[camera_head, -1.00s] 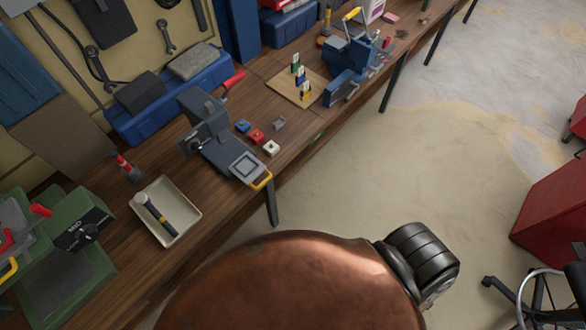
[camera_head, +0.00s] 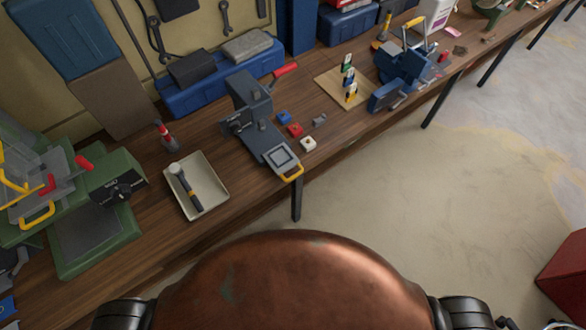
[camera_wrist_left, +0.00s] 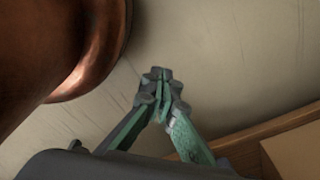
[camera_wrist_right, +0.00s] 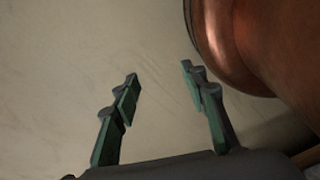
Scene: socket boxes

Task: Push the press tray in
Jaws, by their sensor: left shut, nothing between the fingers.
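The small press (camera_head: 247,97) stands on the workbench in the head view, dark grey with a red lever (camera_head: 285,70). Its press tray (camera_head: 283,158) sticks out toward the bench's front edge and bears a light square socket. A yellow handle (camera_head: 293,174) is on the tray's front end. My left gripper (camera_wrist_left: 162,76) shows in the left wrist view, its fingertips together and empty, over the floor. My right gripper (camera_wrist_right: 160,72) shows in the right wrist view, its fingers wide apart with nothing between them. Neither gripper shows in the head view; both are away from the press.
Blue, red and white small blocks (camera_head: 295,130) lie right of the press. A cream tray (camera_head: 212,208) holding a hammer-like tool (camera_head: 186,188) lies to its left. A green machine (camera_head: 95,235) stands at far left, a blue vise (camera_head: 402,68) at right.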

